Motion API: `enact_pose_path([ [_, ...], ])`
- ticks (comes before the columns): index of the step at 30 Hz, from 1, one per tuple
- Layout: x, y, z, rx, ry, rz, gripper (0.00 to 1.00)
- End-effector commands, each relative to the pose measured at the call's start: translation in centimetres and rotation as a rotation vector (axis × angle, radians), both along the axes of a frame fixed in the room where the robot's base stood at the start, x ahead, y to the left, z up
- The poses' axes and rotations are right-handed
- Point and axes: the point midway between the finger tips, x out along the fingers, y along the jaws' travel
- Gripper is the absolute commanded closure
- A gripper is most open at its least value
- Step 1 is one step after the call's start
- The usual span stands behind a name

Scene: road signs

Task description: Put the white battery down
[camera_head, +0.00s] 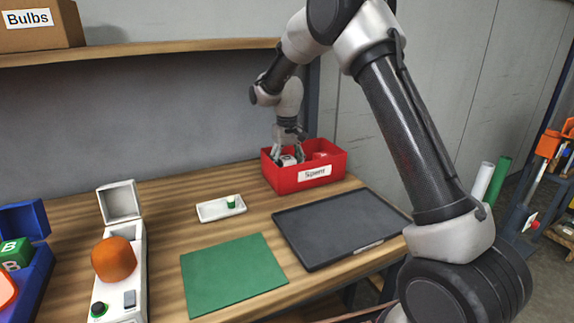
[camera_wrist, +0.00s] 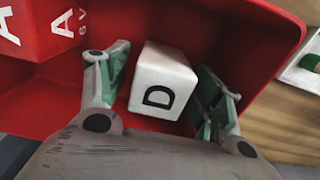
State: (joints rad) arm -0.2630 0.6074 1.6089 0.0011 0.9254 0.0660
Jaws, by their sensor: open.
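The white battery, a white block marked D (camera_wrist: 162,82), sits inside the red bin (camera_head: 303,180). In the head view it shows only as a small white patch (camera_head: 288,160) by my fingers. My gripper (camera_head: 288,155) reaches down into the bin. In the wrist view my gripper (camera_wrist: 165,90) is open, with one finger on each side of the white battery. A gap shows at the right finger; the left finger is close to the block, and I cannot tell whether it touches.
A red block marked A (camera_wrist: 40,25) shares the bin.

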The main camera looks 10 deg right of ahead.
Motion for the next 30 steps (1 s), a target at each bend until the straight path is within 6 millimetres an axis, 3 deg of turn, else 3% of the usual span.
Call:
enact_pose_path([
  [5,0.1,0.0,1.4,0.001,-0.003,0.0,0.34],
  [15,0.1,0.0,6.9,0.0,-0.002,0.0,0.34],
  [23,-0.1,-0.1,8.0,0.0,-0.002,-0.001,0.34],
  [26,-0.9,-0.8,9.2,0.004,-0.014,-0.007,0.34],
  [30,-4.6,-3.4,13.4,0.013,-0.056,-0.029,0.34],
])
